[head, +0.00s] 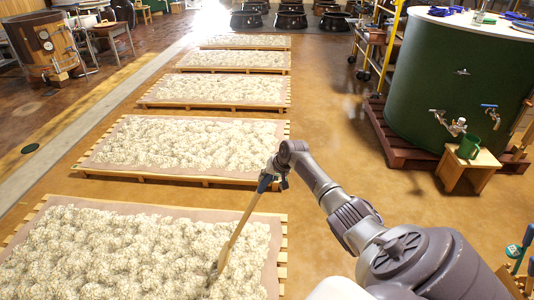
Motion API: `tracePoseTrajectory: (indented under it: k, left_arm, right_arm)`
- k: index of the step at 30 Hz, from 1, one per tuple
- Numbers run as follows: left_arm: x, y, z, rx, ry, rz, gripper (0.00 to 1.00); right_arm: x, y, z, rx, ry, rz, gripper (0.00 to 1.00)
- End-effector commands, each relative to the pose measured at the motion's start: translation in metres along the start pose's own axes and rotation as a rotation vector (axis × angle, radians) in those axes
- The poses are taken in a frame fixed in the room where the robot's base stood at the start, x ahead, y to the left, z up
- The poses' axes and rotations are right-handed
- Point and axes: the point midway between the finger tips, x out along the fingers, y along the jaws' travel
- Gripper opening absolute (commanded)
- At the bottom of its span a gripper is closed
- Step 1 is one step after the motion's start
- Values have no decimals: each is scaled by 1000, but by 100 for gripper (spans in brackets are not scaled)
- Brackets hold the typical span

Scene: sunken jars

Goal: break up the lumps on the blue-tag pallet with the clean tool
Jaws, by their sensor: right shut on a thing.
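My right gripper (274,177) is shut on the wooden handle of a tool (241,227) above the right side of the nearest pallet. The handle slants down to the left, and its lower end (215,270) reaches the pale lumpy material (120,262). I cannot tell how far the tool head is sunk in. The nearest pallet (283,258) has a brown sheet under the lumps. Further pallets with similar lumps stand in a row behind it, the second one (200,180) closest. I cannot make out a blue tag on any pallet. My left gripper is not in view.
A large green tank (450,85) stands on a reddish pallet at the right, with a green jug (468,147) on a small wooden stool (470,170) before it. A yellow ladder (391,45) is behind. Tools (518,250) stand at the lower right. Floor right of the pallets is clear.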

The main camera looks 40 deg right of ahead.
Motion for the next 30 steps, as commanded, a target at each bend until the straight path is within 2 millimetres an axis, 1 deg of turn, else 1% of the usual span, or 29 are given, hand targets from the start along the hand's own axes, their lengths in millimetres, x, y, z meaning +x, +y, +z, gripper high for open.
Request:
tracePoseTrajectory:
  k: [1, 6, 16, 18, 26, 27, 30]
  left_arm:
    - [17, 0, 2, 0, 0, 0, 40]
    - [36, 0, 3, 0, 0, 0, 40]
    - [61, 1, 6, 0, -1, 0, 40]
    - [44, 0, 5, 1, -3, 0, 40]
    - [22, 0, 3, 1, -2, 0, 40]
    - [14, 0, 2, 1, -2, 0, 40]
    - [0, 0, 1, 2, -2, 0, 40]
  right_arm:
    - [14, 6, 6, 0, 1, -2, 0]
    - [29, 13, 12, 0, 1, -2, 0]
    - [48, 22, 20, 0, 1, -2, 0]
    - [38, 17, 22, -1, 0, -2, 0]
    - [31, 15, 40, -1, -1, -2, 0]
    - [28, 14, 46, -2, -2, -1, 0]
    - [23, 12, 59, -1, -3, -2, 0]
